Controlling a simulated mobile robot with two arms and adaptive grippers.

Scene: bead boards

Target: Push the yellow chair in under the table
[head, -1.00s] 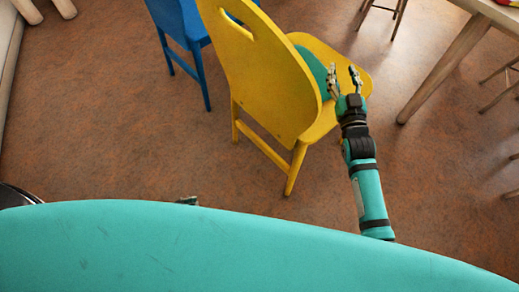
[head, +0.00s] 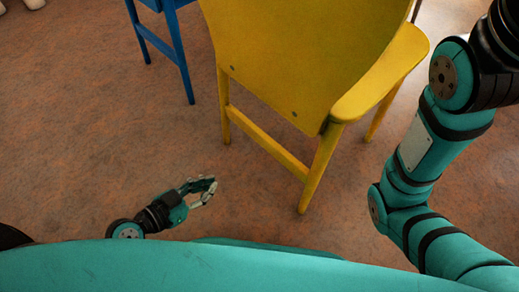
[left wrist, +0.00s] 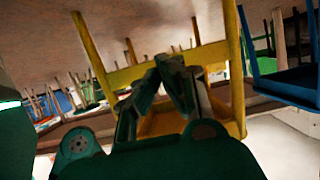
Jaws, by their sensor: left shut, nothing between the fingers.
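The table cannot be made out for certain.
A blue chair (head: 172,45) stands at the upper left, beside the yellow chair; it also shows at the right of the left wrist view (left wrist: 290,85). The brown floor (head: 90,130) is clear at the left and between me and the yellow chair.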

